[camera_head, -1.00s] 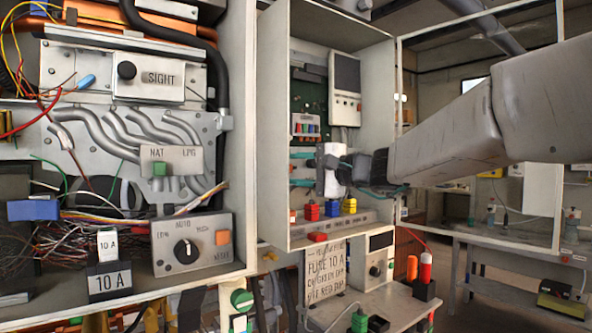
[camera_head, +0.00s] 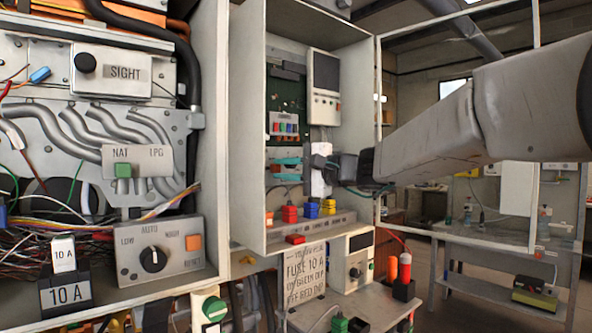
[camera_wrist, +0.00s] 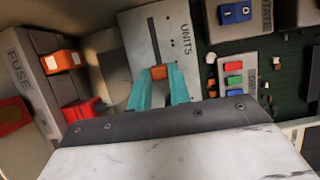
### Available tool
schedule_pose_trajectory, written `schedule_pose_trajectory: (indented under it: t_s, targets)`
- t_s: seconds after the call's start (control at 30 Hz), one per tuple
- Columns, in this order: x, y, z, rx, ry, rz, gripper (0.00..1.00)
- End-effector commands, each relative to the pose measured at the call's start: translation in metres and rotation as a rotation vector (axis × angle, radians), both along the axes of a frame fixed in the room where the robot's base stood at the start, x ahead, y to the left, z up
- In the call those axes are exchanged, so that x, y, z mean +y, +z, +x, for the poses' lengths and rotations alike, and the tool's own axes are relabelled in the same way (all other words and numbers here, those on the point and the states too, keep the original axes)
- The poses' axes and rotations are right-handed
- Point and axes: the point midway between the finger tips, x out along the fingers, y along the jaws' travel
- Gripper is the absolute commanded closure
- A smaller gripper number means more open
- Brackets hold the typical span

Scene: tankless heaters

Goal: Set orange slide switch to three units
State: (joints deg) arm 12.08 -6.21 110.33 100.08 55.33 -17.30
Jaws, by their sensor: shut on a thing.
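The orange slide switch (camera_wrist: 159,72) shows in the wrist view, at the near end of the visible dark slot in a pale plate marked UNITS (camera_wrist: 178,55). Marks beside the slot are too small to read. My gripper (camera_wrist: 159,76) has its two teal fingers shut on the switch, one on each side. In the head view my gripper (camera_head: 275,168) reaches from the right into the open cabinet (camera_head: 250,120).
In the wrist view, a FUSE panel (camera_wrist: 30,85) with orange and red blocks stands at left. A block with red, green and blue parts (camera_wrist: 234,78) and a blue rocker switch (camera_wrist: 236,12) are at right. In the head view, red, blue and yellow blocks (camera_head: 310,210) sit below my gripper.

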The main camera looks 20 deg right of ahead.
Motion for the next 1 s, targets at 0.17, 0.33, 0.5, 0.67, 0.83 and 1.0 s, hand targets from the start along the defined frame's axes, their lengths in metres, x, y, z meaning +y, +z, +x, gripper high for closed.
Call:
schedule_pose_trajectory:
  t_s: [0.17,0.33,0.5,0.67,0.83,1.0]
  targets:
    - [0.001,0.0,0.001,0.001,0.001,-0.001,1.0]
    - [0.0,0.0,0.001,0.001,-0.001,-0.001,0.62]
    - [0.001,0.0,0.001,0.001,0.001,-0.001,0.58]
    - [0.0,0.0,-0.001,0.001,0.001,-0.001,0.58]
    - [-0.015,0.0,-0.016,0.0,-0.002,-0.001,0.58]
    - [-0.036,0.0,-0.039,0.0,-0.003,0.0,0.58]
